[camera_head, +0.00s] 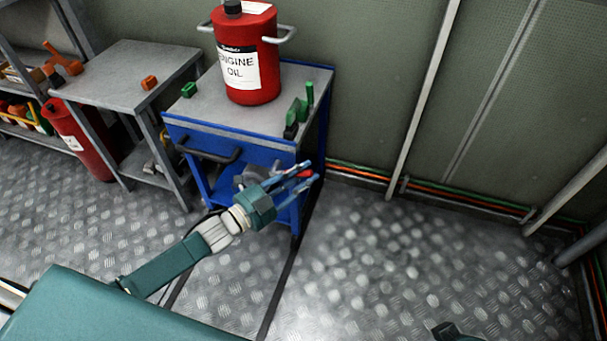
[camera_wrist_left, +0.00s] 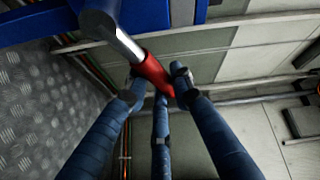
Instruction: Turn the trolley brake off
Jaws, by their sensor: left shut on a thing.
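The blue trolley (camera_head: 185,128) stands against the wall, with a grey top and a black front handle (camera_head: 208,153). The brake lever shows in the left wrist view as a metal rod with a red grip (camera_wrist_left: 154,74). In the head view the red grip (camera_head: 305,173) shows only in part, between the fingers at the trolley's right side. My left gripper (camera_head: 305,172) has its blue fingers closed around the red grip, which also shows in the left wrist view (camera_wrist_left: 160,85). The lever's base is out of sight.
A grey table (camera_head: 125,70) with an orange block (camera_head: 149,82) is to the left.

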